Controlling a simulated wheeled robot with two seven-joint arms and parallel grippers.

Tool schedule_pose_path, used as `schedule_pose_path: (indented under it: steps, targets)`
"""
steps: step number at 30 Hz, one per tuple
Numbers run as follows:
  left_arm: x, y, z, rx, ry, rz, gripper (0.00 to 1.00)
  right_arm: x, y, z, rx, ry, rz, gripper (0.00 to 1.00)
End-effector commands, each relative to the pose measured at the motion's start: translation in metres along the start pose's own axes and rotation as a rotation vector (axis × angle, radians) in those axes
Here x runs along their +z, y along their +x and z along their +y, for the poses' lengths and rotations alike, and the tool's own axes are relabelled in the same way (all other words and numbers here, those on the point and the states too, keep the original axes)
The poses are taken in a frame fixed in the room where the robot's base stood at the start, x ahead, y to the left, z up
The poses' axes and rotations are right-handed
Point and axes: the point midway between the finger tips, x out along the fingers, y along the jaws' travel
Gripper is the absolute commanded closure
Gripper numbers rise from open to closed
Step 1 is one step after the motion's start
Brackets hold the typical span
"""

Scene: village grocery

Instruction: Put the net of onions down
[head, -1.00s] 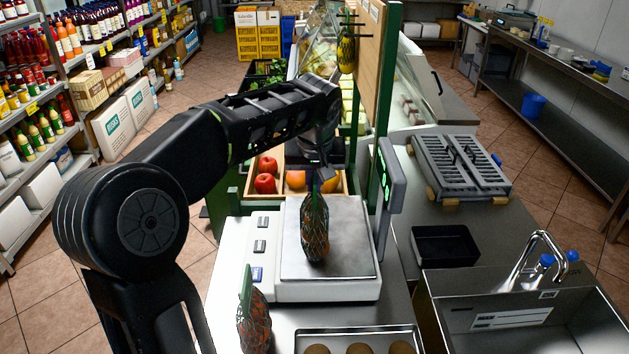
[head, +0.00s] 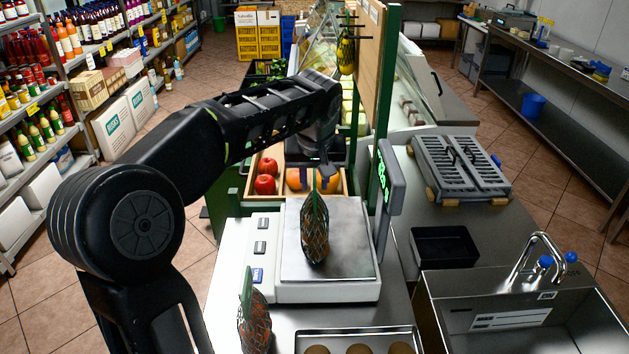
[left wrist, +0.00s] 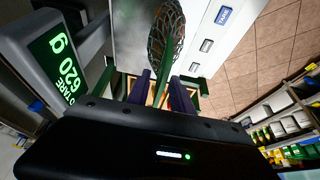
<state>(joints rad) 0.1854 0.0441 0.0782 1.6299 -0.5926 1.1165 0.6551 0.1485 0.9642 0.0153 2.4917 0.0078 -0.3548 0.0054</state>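A net of onions (head: 315,238), dark mesh with a green top strip, stands on the steel pan of the white scale (head: 328,291). In the left wrist view the net (left wrist: 166,35) shows beyond my fingers. My left gripper (head: 318,176) is just above and behind the net, around its top strip. Its two fingers are apart in the left wrist view (left wrist: 163,92), and it is open. My right gripper is not in view.
The scale display (left wrist: 68,55) reads 620 g. A wooden crate with red apples (head: 266,184) and orange fruit is behind the scale. A metal tray (head: 312,340) with round brown items is in front. A black bin (head: 444,246) and a sink (head: 530,310) are at right.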

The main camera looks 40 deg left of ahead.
Motion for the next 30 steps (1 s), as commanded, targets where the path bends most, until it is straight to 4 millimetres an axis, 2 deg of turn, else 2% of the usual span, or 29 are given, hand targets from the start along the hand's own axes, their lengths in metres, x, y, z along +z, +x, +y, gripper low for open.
schedule_pose_path:
  steps: [1,9,15,19,30]
  targets:
    - [-0.002,-0.013,0.001,0.002,0.001,0.002,0.73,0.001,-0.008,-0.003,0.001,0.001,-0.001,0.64]
    - [-0.003,-0.071,0.001,0.003,0.0,0.003,0.73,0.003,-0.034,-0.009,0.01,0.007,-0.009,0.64]
    - [-0.002,-0.099,0.0,0.002,0.0,0.001,0.73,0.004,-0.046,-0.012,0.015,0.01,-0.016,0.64]
    - [0.0,-0.105,0.0,0.001,0.001,0.0,0.73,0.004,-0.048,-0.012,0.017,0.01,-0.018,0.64]
    - [0.0,-0.105,0.0,0.0,0.0,0.0,0.73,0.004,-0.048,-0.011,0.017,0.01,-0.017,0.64]
